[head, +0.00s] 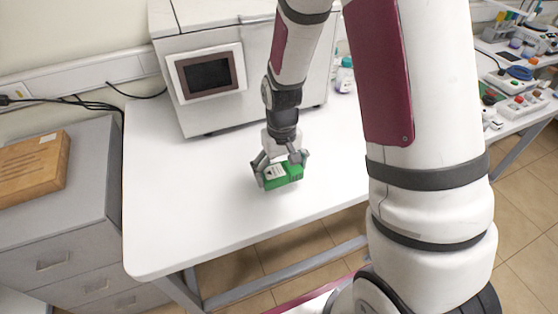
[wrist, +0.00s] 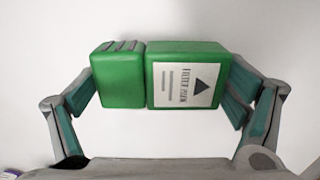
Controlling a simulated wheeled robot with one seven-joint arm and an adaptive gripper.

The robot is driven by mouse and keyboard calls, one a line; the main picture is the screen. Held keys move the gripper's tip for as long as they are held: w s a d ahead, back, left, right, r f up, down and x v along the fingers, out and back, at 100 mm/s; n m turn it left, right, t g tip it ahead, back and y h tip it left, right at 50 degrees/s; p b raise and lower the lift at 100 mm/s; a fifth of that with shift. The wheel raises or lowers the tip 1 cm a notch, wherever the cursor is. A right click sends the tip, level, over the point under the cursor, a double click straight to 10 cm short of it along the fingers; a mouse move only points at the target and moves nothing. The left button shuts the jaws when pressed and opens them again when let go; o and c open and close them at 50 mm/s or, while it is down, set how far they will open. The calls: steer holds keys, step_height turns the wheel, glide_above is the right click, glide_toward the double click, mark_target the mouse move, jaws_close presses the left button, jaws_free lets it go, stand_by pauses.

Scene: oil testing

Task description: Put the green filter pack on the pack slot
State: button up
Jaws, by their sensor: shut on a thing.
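The green filter pack (head: 283,176) is a green box with a white label, in two side-by-side parts with a narrow gap between them. In the wrist view the pack (wrist: 122,82) lies between the two fingers of my gripper (wrist: 160,90), the label facing the camera. In the head view my gripper (head: 280,170) is shut on the pack at its two ends, over the white table. I cannot tell whether the pack touches the table top. I cannot make out a pack slot in either view.
A white machine with a dark screen (head: 209,74) stands at the back of the white table (head: 180,215). A small bottle (head: 345,76) stands right of it. A grey drawer cabinet (head: 75,225) with a brown box (head: 32,168) is at left. The table's front left is clear.

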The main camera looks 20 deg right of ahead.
steer(key=w, duration=0.2)
steer(key=w+d, duration=0.1)
steer(key=w, duration=0.1)
steer(key=w+d, duration=0.1)
steer(key=w, duration=0.1)
steer(key=shift+w+f, duration=0.15)
steer(key=shift+f, duration=0.15)
steer(key=shift+w+d+f+p, duration=0.1)
steer(key=shift+w+f+p, duration=0.15)
steer(key=shift+f, duration=0.65)
steer(key=shift+w+f+p, duration=0.15)
steer(key=shift+f+p, duration=0.05)
steer(key=shift+f, duration=0.7)
steer(key=shift+f, duration=0.1)
steer(key=o, duration=1.1)
steer(key=shift+c, duration=0.2)
steer(key=shift+o, duration=0.2)
